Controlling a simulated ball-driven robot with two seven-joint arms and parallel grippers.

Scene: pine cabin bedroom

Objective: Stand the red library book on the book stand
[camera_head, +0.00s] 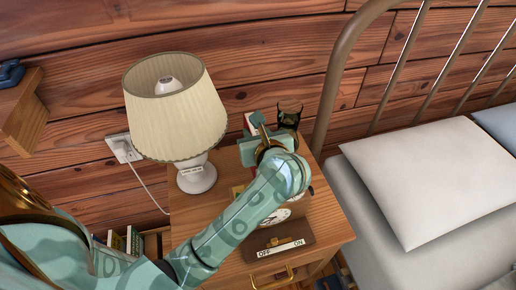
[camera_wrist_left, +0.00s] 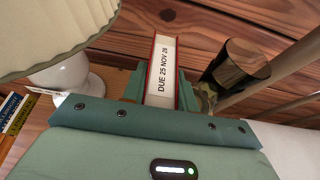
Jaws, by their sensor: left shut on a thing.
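The red library book (camera_wrist_left: 161,72) stands between the fingers of my left gripper (camera_wrist_left: 161,90) in the left wrist view, its white "DUE 25 NOV 28" label facing the camera. In the head view, a small red and white part of the book (camera_head: 250,122) shows at the far side of my left gripper (camera_head: 257,132), above the back of the nightstand. The gripper is shut on the book. My gripper and arm hide most of it. I cannot make out the book stand in either view. My right gripper is not in view.
A cream-shaded lamp (camera_head: 175,110) stands left of the gripper on the wooden nightstand (camera_head: 325,228). A dark cup-like object (camera_head: 289,114) is close on the right. A clock (camera_head: 276,216) and an OFF/ON switch block (camera_head: 280,250) sit in front. The bed (camera_head: 400,190) is at the right.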

